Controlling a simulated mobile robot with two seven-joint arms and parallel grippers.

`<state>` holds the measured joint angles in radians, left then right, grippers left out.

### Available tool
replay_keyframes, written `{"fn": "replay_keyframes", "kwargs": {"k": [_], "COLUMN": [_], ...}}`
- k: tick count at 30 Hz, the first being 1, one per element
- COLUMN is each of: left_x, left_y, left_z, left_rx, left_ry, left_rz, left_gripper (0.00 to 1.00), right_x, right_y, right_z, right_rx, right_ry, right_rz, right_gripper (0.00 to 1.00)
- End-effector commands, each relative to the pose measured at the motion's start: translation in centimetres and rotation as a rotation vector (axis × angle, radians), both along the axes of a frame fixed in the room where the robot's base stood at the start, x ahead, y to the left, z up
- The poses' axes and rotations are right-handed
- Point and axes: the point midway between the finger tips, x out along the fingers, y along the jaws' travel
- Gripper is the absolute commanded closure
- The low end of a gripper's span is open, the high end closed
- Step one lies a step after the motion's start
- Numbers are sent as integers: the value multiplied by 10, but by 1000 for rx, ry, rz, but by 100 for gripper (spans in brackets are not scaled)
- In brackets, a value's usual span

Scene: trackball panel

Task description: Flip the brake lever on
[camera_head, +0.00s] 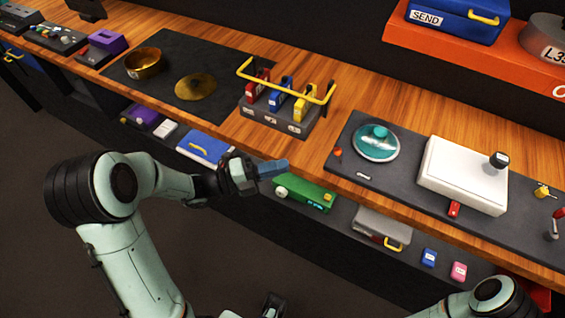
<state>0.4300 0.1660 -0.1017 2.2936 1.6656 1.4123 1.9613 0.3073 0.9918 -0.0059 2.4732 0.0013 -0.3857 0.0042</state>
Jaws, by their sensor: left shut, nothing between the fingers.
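A dark panel (400,188) lies on the wooden counter at the right. It carries a teal trackball (379,133) in a round pale ring and a white box (462,178) with a dark knob on top. A small red-tipped lever (338,153) stands left of the trackball, and a red-topped lever (557,218) stands at the right edge. I cannot tell which is the brake lever; labels are too small to read. My left gripper (274,169) is shut and empty, in front of the counter edge, left of the panel and apart from it.
A rack with a yellow rail (290,92) and red, blue and yellow handles stands left of the panel. A shelf below the counter holds a green box (304,192) and a grey case (381,227). An orange shelf (455,48) overhangs the back right.

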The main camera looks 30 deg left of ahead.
Motion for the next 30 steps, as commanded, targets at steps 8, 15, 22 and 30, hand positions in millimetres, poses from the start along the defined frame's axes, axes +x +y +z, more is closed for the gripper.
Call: {"fn": "replay_keyframes", "kwargs": {"k": [8, 15, 22, 30], "left_x": [41, 66, 75, 75], "left_y": [-47, -75, -84, -84], "left_z": [4, 7, 8, 8], "left_rx": [1, 0, 0, 1], "left_ry": [-3, 0, 0, 0], "left_rz": [-6, -4, -1, -1], "left_gripper": [100, 100, 100, 100], "right_x": [0, 0, 0, 0], "right_y": [0, 0, 0, 0], "right_z": [-1, -1, -1, -1], "right_rx": [0, 0, 0, 0], "right_ry": [0, 0, 0, 0], "right_rz": [0, 0, 0, 0], "right_gripper": [100, 100, 100, 100]}}
